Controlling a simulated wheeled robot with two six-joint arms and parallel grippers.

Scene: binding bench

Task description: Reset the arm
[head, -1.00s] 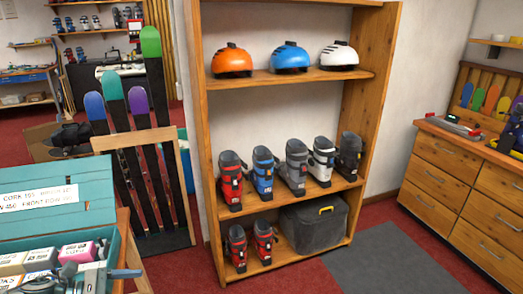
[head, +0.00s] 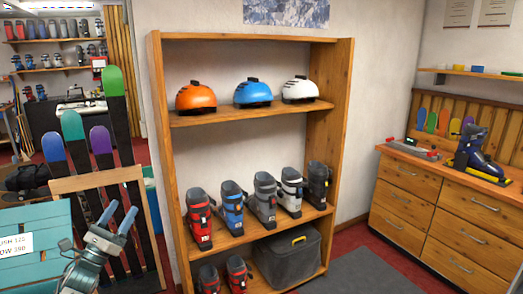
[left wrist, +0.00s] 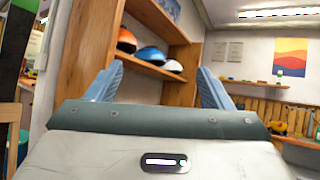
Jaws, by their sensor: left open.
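My left gripper (head: 119,217) is raised at the lower left of the head view, in front of the skis. Its two blue fingers are apart with nothing between them. In the left wrist view the open fingers (left wrist: 158,88) point toward the wooden shelf unit and the back wall, touching nothing. My right gripper is in neither view.
A wooden shelf unit (head: 330,150) holds helmets, ski boots and a grey case (head: 287,258). Skis (head: 118,120) stand in a rack at left. A teal box (head: 30,255) is at lower left. A drawer cabinet (head: 425,205) carrying a boot (head: 475,150) stands at right.

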